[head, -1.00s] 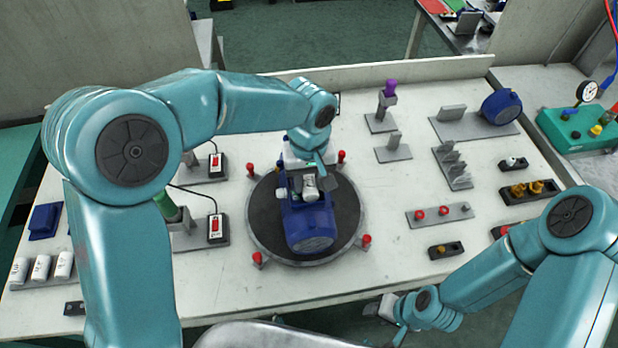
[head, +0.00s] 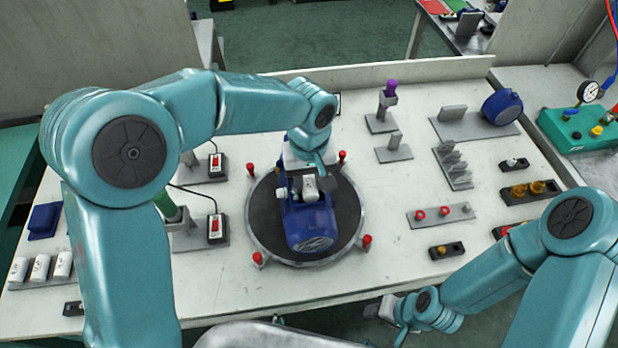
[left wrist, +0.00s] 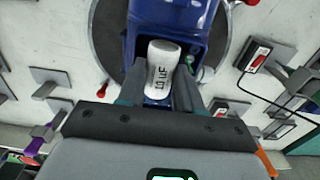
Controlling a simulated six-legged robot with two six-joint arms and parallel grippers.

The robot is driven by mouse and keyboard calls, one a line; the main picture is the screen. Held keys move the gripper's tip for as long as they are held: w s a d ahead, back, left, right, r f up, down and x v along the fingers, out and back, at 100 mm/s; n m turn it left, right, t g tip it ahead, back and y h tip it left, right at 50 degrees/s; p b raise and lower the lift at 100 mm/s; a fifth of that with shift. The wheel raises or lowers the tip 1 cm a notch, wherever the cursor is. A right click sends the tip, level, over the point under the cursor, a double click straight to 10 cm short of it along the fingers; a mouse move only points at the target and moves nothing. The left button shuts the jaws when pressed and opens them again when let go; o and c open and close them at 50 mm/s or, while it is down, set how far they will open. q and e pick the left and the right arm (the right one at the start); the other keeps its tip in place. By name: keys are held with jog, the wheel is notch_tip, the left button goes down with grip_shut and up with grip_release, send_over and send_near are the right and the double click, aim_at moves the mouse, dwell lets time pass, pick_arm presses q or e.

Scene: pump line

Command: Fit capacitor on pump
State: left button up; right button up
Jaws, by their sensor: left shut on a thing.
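The blue pump (head: 309,225) sits on the round dark turntable (head: 262,215) in mid-table. My left gripper (head: 308,185) is over the pump's far end, shut on a white capacitor (left wrist: 163,66) marked 10 uF. In the left wrist view the capacitor lies between the two fingers, inside or just above the pump's open blue box (left wrist: 196,50). I cannot tell whether it touches the box floor. My right gripper (head: 384,308) is low at the table's front edge, away from the pump; its jaw opening is unclear.
Several white capacitors (head: 40,268) stand in a rack at the left. Red-topped posts (head: 366,240) ring the turntable. Switch boxes (head: 215,229) with a cable stand left of it. Fixtures and small part holders (head: 440,215) fill the right side. The front middle is clear.

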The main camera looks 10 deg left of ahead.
pick_arm(q)
jog(key=shift+f, duration=0.3)
jog(key=o, duration=1)
jog(key=shift+a, duration=0.1)
jog(key=shift+r, duration=0.1)
